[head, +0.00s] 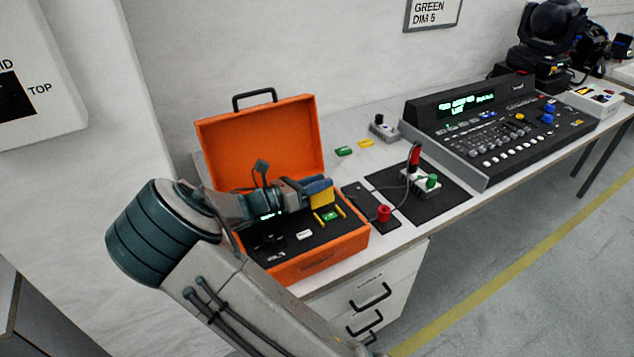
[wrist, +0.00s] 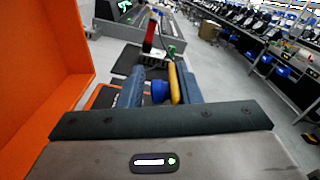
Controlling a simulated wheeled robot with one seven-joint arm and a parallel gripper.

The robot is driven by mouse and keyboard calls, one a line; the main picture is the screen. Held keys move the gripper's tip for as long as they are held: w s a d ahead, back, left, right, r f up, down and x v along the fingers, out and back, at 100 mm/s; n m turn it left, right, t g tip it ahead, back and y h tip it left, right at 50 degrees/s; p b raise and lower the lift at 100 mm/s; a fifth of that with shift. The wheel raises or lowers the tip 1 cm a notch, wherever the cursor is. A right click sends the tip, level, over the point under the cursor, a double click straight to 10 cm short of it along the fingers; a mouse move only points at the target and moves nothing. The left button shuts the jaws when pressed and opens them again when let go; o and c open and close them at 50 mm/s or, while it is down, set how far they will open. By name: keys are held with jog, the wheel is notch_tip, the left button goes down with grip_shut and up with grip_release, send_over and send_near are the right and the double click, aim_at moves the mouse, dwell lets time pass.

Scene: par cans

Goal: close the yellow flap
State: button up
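The yellow flap (head: 322,198) stands raised at the right side of the open orange case (head: 335,248). My gripper (head: 318,187) is at the flap, over the right part of the case, and its fingers partly cover it. In the wrist view my gripper (wrist: 160,82) has its two fingers well apart. The yellow flap shows there as a narrow strip (wrist: 175,84) close along the inner side of the right finger. A blue round part (wrist: 160,91) also shows between the fingers. I cannot tell whether the finger touches the flap.
The case's orange lid (head: 262,140) stands open behind my arm. A red button (head: 384,213) and a box with a red-and-black lever (head: 414,160) are to the right. A green block (head: 344,151) and a lighting console (head: 490,130) are further back.

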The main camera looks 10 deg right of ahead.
jog(key=c, duration=0.5)
jog(key=shift+s+r+m, duration=0.2)
jog(key=shift+m, duration=0.3)
jog(key=shift+s+r+m, duration=0.15)
jog(key=shift+s+m, duration=0.05)
jog(key=shift+m, duration=0.2)
jog(key=shift+s+d+r+m+p, duration=0.1)
jog(key=shift+s+d+m+p, duration=0.15)
jog(key=shift+m, duration=0.35)
jog(key=shift+s+r+m+p, duration=0.1)
jog(key=shift+s+m, duration=0.2)
jog(key=shift+m, duration=0.3)
jog(key=s+m, duration=0.1)
jog(key=m, duration=0.1)
jog(key=s+m, duration=0.1)
jog(key=m, duration=0.1)
jog(key=shift+s+d+b, duration=0.15)
jog(key=shift+d+b, duration=0.2)
jog(key=shift+s+d+f+m+b, duration=0.2)
jog(key=shift+s+m+b, duration=0.2)
jog(key=shift+m, duration=0.65)
jog(key=shift+s+d+f+m+b, duration=0.2)
jog(key=shift+s+m, duration=0.3)
jog(key=shift+m, duration=0.55)
jog(key=shift+s, duration=0.1)
